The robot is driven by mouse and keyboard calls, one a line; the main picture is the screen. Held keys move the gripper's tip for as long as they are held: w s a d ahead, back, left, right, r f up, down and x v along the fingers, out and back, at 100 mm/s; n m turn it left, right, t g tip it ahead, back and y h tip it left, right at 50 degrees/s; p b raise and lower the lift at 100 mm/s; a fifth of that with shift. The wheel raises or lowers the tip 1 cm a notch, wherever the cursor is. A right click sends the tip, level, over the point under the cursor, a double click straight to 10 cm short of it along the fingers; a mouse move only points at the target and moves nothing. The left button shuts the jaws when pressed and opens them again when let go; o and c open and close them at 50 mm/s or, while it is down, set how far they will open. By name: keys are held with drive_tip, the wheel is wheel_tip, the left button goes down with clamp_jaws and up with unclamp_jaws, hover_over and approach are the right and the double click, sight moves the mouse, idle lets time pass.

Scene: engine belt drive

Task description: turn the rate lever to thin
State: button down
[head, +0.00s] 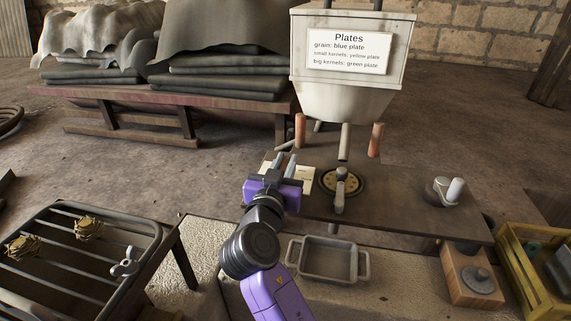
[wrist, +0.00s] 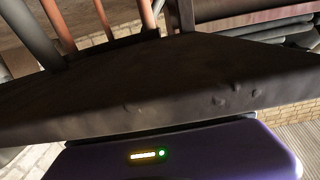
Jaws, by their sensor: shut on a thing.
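My gripper (head: 284,163) is over the left end of the dark bench, at a pale label card (head: 302,180) that it partly covers. Its fingers are close together. A short grey rod (head: 285,145), which looks like the rate lever, shows just beyond the fingertips, near the left orange post. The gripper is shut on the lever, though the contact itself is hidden. The lever's markings cannot be read. In the wrist view the purple gripper body (wrist: 170,155) shows below a dark bench edge; the fingertips are hidden.
The bench (head: 420,215) carries a round brass plate with a grey handle (head: 341,188) and a grey cup-like part (head: 446,190). A hopper with a sign (head: 348,52) stands above. A metal tray (head: 325,262), wooden block (head: 470,275), yellow crate (head: 515,265) and slatted rack (head: 75,260) lie nearer.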

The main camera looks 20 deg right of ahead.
drive_tip(key=shift+f+h+b, duration=0.15)
drive_tip(key=shift+h+b, duration=0.15)
drive_tip(key=shift+b, duration=0.05)
drive_tip(key=shift+f+m+g+h+b, duration=0.15)
drive_tip(key=shift+m+g+h+b, duration=0.4)
drive_tip(key=shift+b, duration=0.65)
drive_tip(key=m+g+h+b, duration=0.2)
drive_tip(key=g+b, duration=0.1)
drive_tip(key=b, duration=0.2)
drive_tip(key=shift+m+h+b, duration=0.25)
drive_tip(key=shift+m+b, duration=0.1)
drive_tip(key=shift+b, duration=0.05)
drive_tip(key=m+g+h+b, duration=0.2)
drive_tip(key=g+b, duration=0.2)
drive_tip(key=shift+s+m, duration=0.1)
drive_tip(key=shift+m, duration=0.3)
drive_tip(key=shift+s+d+r+m+g+h+b, duration=0.1)
drive_tip(key=shift+r+m+g+h+b, duration=0.1)
drive_tip(key=shift+m+g+h+b, duration=0.65)
drive_tip(key=shift+m+g+b, duration=0.35)
drive_tip(key=shift+g+b, duration=0.1)
drive_tip(key=shift+g, duration=0.45)
drive_tip(key=c, duration=1.3)
unclamp_jaws()
drive_tip(key=shift+r, duration=0.1)
